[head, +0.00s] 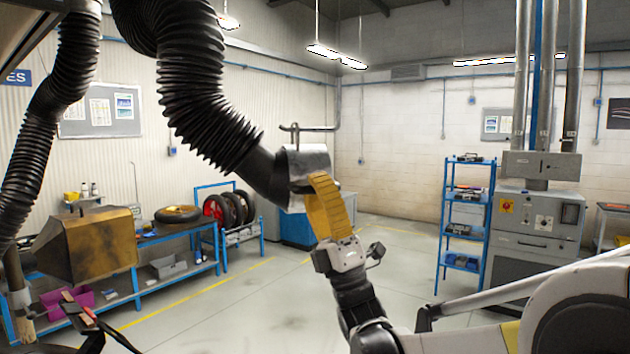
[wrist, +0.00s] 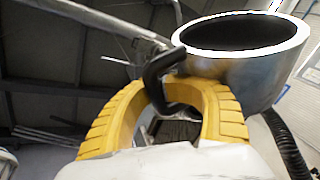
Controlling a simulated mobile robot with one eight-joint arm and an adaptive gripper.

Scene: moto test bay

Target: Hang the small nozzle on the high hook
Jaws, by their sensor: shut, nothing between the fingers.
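The small nozzle (head: 306,160) is a grey metal cup on the end of a thick black ribbed hose. Its open mouth and rim show in the wrist view (wrist: 245,65). A black curved handle (wrist: 158,70) beside the rim passes down into the arch of my fingers. The high hook (head: 318,128) is a grey bar with an upturned end, directly above the nozzle in the head view. I cannot tell whether the nozzle bears on it. My gripper (head: 322,182) has yellow fingers right at the nozzle, closed into an arch around the handle (wrist: 178,86) without visibly pinching it.
A larger rusty yellow nozzle (head: 88,245) hangs on another hose at the left. A blue workbench (head: 150,240) with tyres stands along the left wall. A blue shelf (head: 467,215) and grey machine (head: 538,225) stand at the right. The floor (head: 250,310) between is clear.

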